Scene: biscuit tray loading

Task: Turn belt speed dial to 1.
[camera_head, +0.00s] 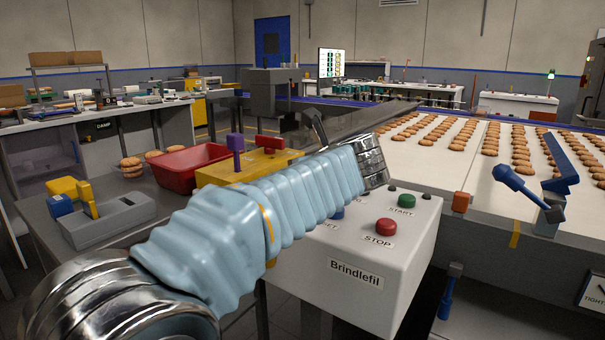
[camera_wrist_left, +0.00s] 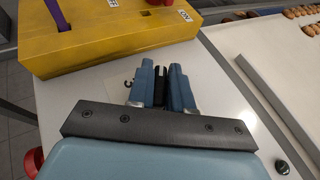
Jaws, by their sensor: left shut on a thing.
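The control box (camera_head: 345,285), white and labelled Brindlefil, stands in the middle of the head view with a green START button (camera_head: 406,201) and a red STOP button (camera_head: 386,227). My left arm reaches across it and hides the dial and the fingers there. In the left wrist view, my left gripper (camera_wrist_left: 162,75) is shut on a black knob (camera_wrist_left: 159,88), which looks like the belt speed dial, on the white top. A mark like a 3 shows left of the fingers. The dial's pointer and other marks are hidden. My right gripper is not in view.
A yellow block (camera_head: 215,176) with purple and red levers lies just beyond the box; it also shows in the left wrist view (camera_wrist_left: 100,45). A red bin (camera_head: 185,166) stands left of it. A belt of biscuits (camera_head: 440,170) and a blue lever (camera_head: 515,184) are at right.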

